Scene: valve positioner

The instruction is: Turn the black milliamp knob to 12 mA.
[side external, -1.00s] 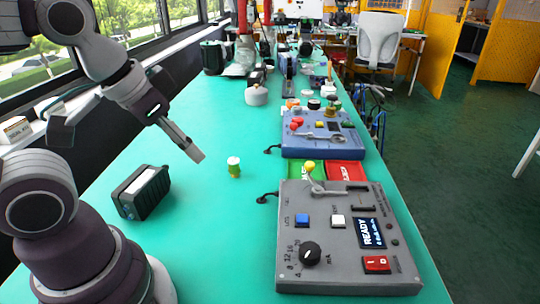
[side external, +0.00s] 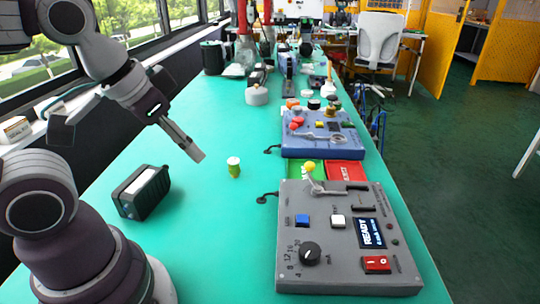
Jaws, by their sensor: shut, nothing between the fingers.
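The black milliamp knob (side external: 310,253) sits at the lower left of the grey control box (side external: 345,276), with a printed scale around its left side. Its white pointer mark appears to face the upper left; the exact value is too small to read surely. The box's display (side external: 370,233) reads READY. My gripper (side external: 197,155) is shut and empty. It hangs above the green table, left of and farther back than the grey box, well apart from the knob.
A green-and-yellow cylinder (side external: 234,168) and a black case (side external: 142,192) stand on the table (side external: 215,225). A blue box (side external: 320,146) lies behind.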

